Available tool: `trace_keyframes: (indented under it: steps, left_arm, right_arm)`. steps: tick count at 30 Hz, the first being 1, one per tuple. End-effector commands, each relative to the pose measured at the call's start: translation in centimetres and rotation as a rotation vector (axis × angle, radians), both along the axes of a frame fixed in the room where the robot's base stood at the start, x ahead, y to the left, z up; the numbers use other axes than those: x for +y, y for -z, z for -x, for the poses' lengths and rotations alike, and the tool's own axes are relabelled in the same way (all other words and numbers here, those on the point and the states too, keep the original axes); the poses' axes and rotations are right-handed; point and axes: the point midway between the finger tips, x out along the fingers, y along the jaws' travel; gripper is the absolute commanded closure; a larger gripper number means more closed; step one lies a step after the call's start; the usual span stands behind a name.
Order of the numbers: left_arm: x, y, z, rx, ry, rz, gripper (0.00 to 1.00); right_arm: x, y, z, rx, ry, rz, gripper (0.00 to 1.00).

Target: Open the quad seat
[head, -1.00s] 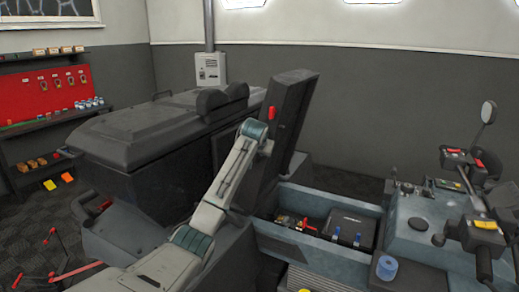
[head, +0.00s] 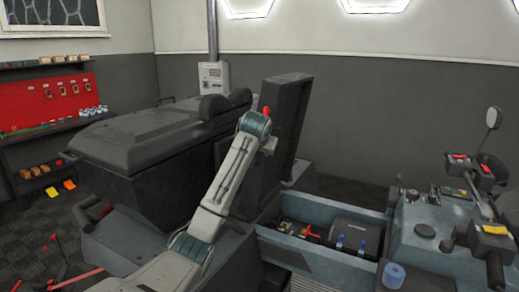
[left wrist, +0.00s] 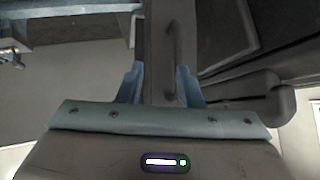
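The dark quad seat (head: 284,135) stands raised, nearly upright, in the head view. The pale blue storage bay (head: 345,260) below it lies uncovered. My left arm reaches up to the seat's left side, and its gripper is mostly hidden behind the wrist there. In the left wrist view, my left gripper (left wrist: 162,88) has its two blue-grey fingers apart. A long dark grey part, apparently the seat (left wrist: 168,40), shows between and beyond them. I cannot tell whether the fingers press on it. My right gripper is not in view.
The bay holds a dark box (head: 353,238) and small red items (head: 311,231). Handlebars (head: 478,236) rise at the right. A large dark covered box (head: 155,135) stands at the left behind my arm.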

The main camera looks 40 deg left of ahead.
Motion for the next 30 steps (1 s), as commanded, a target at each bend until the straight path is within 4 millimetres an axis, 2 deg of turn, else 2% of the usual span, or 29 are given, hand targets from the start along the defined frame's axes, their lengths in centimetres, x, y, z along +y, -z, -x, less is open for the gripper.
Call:
trace_keyframes:
  steps: [3,11,27,30]
  left_arm:
    - [-1.0,-1.3,1.3,-0.005,0.001,-0.001,0.67]
    - [-1.9,-2.8,2.6,-0.002,0.000,0.000,0.67]
    - [-1.9,-2.8,2.6,0.000,-0.001,0.001,0.67]
    - [-1.9,-1.5,2.1,0.010,0.004,0.003,0.67]
  right_arm:
    - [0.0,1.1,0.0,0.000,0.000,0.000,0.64]
    - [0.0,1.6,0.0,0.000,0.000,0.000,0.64]
    - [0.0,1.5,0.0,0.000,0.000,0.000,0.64]
    - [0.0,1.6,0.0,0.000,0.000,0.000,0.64]
